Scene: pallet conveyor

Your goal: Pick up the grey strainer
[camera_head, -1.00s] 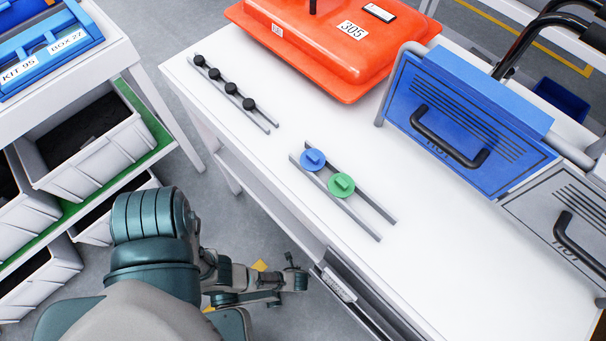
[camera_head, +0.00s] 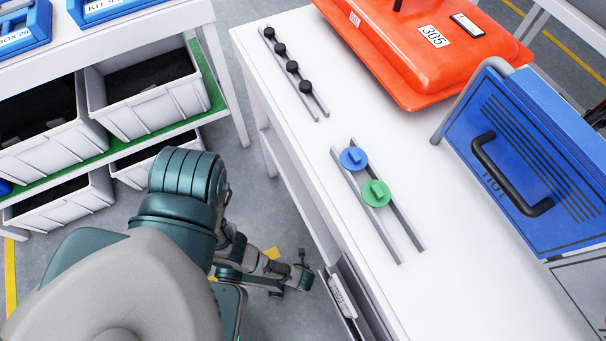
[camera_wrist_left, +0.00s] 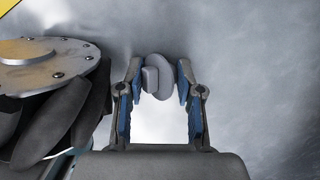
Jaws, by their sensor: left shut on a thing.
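The grey strainer (camera_wrist_left: 160,76), a round disc with a raised tab, is between the fingertips of my left gripper (camera_wrist_left: 158,82) in the left wrist view. The gripper is shut on it, and grey floor shows behind. In the head view my left arm reaches in from the lower left. Its far end (camera_head: 303,277) is over the floor beside the white table's near edge; the strainer is too small to make out there. My right gripper is not in view.
The white table (camera_head: 470,290) holds a blue disc (camera_head: 353,158) and a green disc (camera_head: 376,193) on two rails, black knobs (camera_head: 292,67) on other rails, an orange case (camera_head: 425,70) and a blue HOT panel (camera_head: 525,165). Grey bins (camera_head: 150,105) stand on a left shelf.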

